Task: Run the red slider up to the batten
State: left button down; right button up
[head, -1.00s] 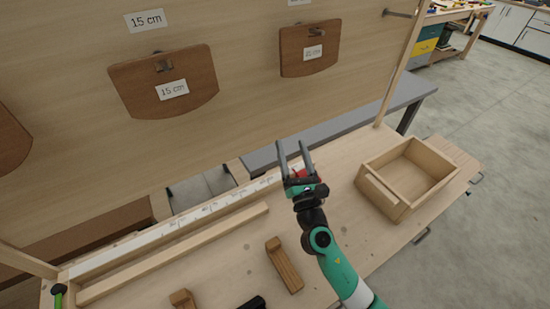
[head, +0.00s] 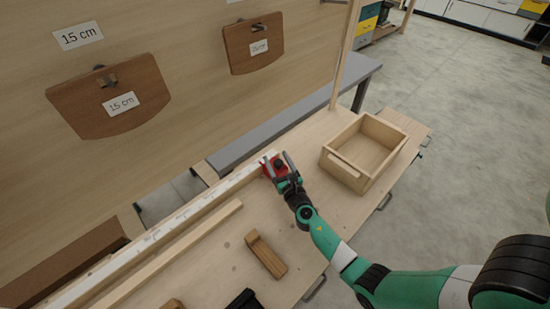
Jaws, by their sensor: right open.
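The red slider (head: 271,167) sits at the right end of the white marked rule (head: 184,214) at the back of the bench. My right gripper (head: 276,164) is open at the slider, with its fingers by the red block. I cannot tell whether they touch it. A long pale wooden batten (head: 180,250) lies in front of the rule and runs along it. The slider stands beyond the batten's right end. My left gripper is not in view.
An open wooden box (head: 345,170) stands to the right of my right gripper. A brown wooden block (head: 266,255) and a black object (head: 245,299) lie in front of the batten. A panel with hanging brown boards (head: 108,97) rises behind the bench.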

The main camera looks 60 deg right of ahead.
jog(key=shift+x, duration=1)
grip_shut()
jog(key=shift+a, duration=0.1)
dwell(0.6)
